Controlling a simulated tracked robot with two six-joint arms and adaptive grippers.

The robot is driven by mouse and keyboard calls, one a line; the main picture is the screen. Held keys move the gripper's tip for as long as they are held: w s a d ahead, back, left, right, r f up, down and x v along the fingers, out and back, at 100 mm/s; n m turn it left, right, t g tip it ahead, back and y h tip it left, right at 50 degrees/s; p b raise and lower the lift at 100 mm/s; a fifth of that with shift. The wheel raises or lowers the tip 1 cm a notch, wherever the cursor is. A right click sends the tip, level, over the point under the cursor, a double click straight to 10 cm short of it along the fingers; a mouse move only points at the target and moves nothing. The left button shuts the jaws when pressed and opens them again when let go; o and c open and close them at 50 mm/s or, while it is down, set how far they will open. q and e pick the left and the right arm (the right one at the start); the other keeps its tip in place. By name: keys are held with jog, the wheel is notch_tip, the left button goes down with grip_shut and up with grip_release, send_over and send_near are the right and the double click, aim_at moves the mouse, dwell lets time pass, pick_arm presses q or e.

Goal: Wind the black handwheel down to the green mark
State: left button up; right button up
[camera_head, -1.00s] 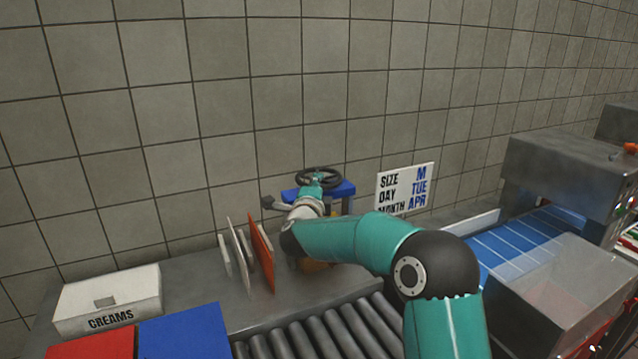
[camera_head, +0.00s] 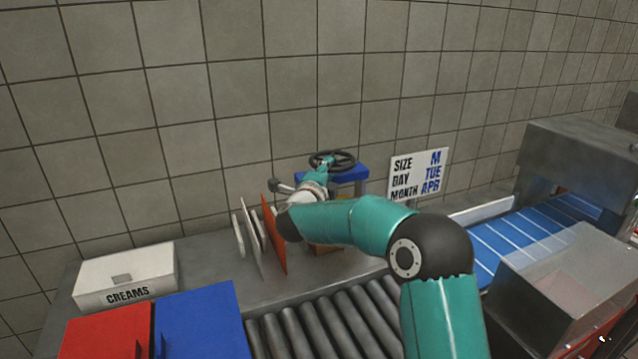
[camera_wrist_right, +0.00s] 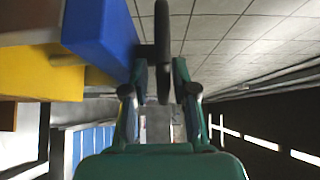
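The black handwheel (camera_head: 345,158) sits on top of a small blue-topped stand (camera_head: 350,173) by the tiled wall. My right gripper (camera_head: 325,165) is at the near left side of the wheel. In the right wrist view the wheel shows as a dark upright bar (camera_wrist_right: 162,40) between the two fingers of my right gripper (camera_wrist_right: 160,75). Whether the fingers press on it or leave a small gap is unclear. Beside it there are blue (camera_wrist_right: 100,30) and yellow (camera_wrist_right: 40,72) parts. I cannot make out a green mark. My left gripper is out of view.
Upright white and orange plates (camera_head: 272,235) stand left of my right forearm. A date sign (camera_head: 418,175) is right of the wheel. A CREAMS box (camera_head: 125,272), red (camera_head: 105,330) and blue (camera_head: 200,320) panels, a roller conveyor (camera_head: 325,325) and a blue belt (camera_head: 530,235) lie around.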

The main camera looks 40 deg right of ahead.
jog(key=v, duration=1.1)
jog(key=shift+f, duration=0.15)
